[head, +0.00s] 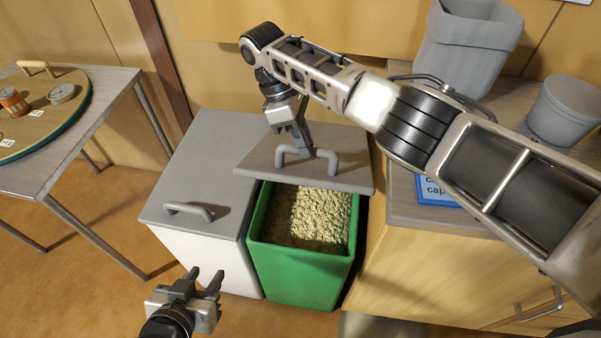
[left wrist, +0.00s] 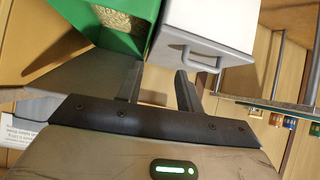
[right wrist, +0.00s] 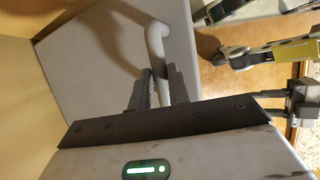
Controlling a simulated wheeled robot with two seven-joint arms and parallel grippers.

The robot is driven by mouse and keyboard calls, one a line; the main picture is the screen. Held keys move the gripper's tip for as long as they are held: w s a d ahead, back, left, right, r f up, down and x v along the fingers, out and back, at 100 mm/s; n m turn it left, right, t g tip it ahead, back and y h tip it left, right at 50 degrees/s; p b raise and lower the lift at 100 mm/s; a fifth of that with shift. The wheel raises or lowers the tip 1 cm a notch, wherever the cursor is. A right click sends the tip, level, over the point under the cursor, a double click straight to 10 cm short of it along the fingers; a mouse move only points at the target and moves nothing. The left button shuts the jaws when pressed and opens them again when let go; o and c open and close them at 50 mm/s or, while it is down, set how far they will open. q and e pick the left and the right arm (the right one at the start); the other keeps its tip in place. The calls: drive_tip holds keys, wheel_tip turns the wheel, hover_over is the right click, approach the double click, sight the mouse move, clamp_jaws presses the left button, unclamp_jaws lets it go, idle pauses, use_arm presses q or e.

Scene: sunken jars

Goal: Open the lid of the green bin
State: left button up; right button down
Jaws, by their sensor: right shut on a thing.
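The green bin (head: 300,278) stands in the middle of the head view, with a pale, grainy filling visible inside. Its grey lid (head: 352,170) is off the front part of the opening and sits over the back, seemingly tilted up. My right gripper (head: 298,142) is shut on the lid's grey handle (head: 332,160). The right wrist view shows the handle (right wrist: 156,42) between the fingers, with the lid (right wrist: 95,65) beyond. My left gripper (head: 207,278) is open and empty in front of the bins. The green bin (left wrist: 98,22) also shows in the left wrist view.
A white bin (head: 208,258) with a shut grey lid (head: 200,165) stands left of the green bin. A wooden cabinet (head: 420,260) with grey containers on top is at right. A table with a round board (head: 50,115) is at far left.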

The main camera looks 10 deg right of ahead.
use_arm(q)
drive_tip(key=shift+s+d+f+b, duration=0.1)
drive_tip(key=shift+d+f+b, duration=0.25)
drive_tip(key=shift+b, duration=0.9)
use_arm(e)
drive_tip(key=w+r, duration=0.1)
drive_tip(key=r, duration=0.1)
drive_tip(key=w+d+r, duration=0.1)
drive_tip(key=w, duration=0.1)
drive_tip(key=shift+w+d+r, duration=0.1)
drive_tip(key=shift+w+r, duration=0.15)
drive_tip(key=shift+r, duration=0.1)
